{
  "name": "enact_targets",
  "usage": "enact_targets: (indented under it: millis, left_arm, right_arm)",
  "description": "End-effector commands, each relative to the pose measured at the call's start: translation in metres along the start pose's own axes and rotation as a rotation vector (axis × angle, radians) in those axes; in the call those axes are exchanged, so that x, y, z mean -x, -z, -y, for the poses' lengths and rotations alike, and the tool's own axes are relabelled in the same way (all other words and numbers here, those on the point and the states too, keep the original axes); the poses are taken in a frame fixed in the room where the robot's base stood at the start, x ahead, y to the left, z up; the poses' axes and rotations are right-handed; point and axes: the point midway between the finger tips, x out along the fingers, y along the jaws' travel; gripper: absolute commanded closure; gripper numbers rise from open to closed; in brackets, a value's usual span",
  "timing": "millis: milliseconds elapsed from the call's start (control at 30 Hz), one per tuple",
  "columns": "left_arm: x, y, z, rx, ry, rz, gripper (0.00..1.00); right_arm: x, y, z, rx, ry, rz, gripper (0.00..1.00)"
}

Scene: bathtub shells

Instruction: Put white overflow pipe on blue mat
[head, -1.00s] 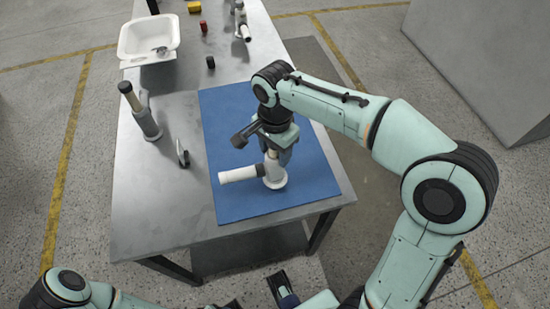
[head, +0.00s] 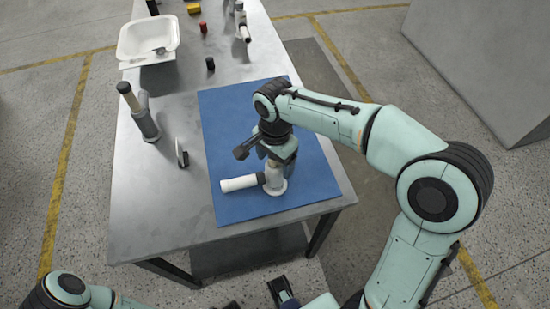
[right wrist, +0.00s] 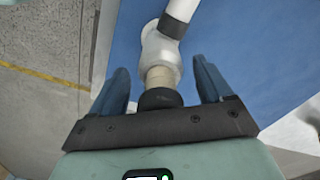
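The white overflow pipe (head: 274,180) stands upright on the blue mat (head: 240,120), near its front edge, with its side branch (head: 239,184) pointing left. In the right wrist view, the pipe (right wrist: 160,58) shows a beige section and a black end between my fingers. My right gripper (head: 278,156) is over the pipe's top, open, with a finger apart from it on each side; it also shows in the right wrist view (right wrist: 163,82). My left gripper (head: 284,292) is partly in view at the bottom edge, off the table; its opening is unclear.
A grey pipe with a black top (head: 140,115) and a small dark upright part (head: 181,153) stand left of the mat on the metal table (head: 150,200). A white tub (head: 148,40), small coloured parts and another white pipe (head: 242,25) are farther back. The mat's back half is clear.

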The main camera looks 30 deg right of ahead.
Motion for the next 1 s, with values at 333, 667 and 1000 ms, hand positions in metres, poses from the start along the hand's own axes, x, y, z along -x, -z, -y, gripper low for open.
enact_targets:
  millis: [333,667,1000]
  left_arm:
    - [0.01,0.0,-0.004,-0.001,-0.001,-0.003,0.35]
    - [0.023,0.002,-0.009,-0.003,-0.003,-0.008,0.35]
    - [0.026,0.002,-0.01,-0.003,-0.003,-0.009,0.35]
  right_arm:
    - [0.042,0.0,0.001,0.0,0.005,0.0,0.21]
    - [0.108,0.0,0.001,0.001,0.004,0.0,0.21]
    - [0.124,0.0,0.0,0.001,0.0,0.0,0.21]
